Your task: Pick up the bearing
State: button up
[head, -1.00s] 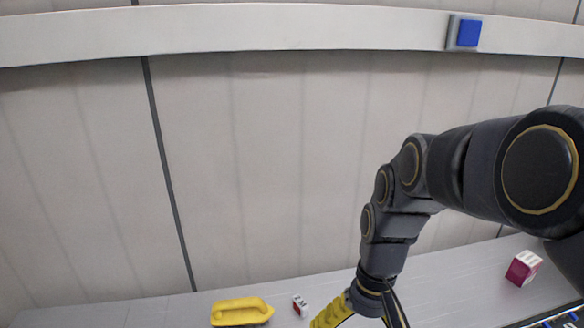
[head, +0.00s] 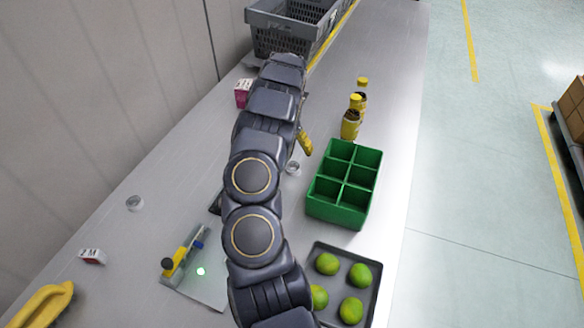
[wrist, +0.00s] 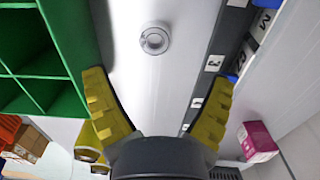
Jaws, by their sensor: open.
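A small silver bearing (head: 293,167) lies on the grey table, just left of the green crate in the head view. It also shows in the wrist view as a round ring (wrist: 154,40), beyond and between my fingertips. One yellow finger shows beside my arm in the head view; the rest is hidden behind the arm.
A green divided crate (head: 339,209) stands right of the bearing, near my left-hand finger in the wrist view (wrist: 85,70). Yellow-capped bottles (head: 350,125), a pink box (head: 242,93), a grey basket (head: 285,42) and a dark tray of green fruit (head: 368,320) stand around. A dark numbered rack (wrist: 215,62) lies right.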

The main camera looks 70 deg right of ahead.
aim_at(293, 167)
jog(key=shift+s+d+f, duration=0.15)
jog(key=shift+s+f, duration=0.15)
jog(key=shift+f, duration=0.15)
notch_tip(293, 167, down, 7)
jog(key=shift+f, duration=0.1)
jog(key=c, duration=1.2)
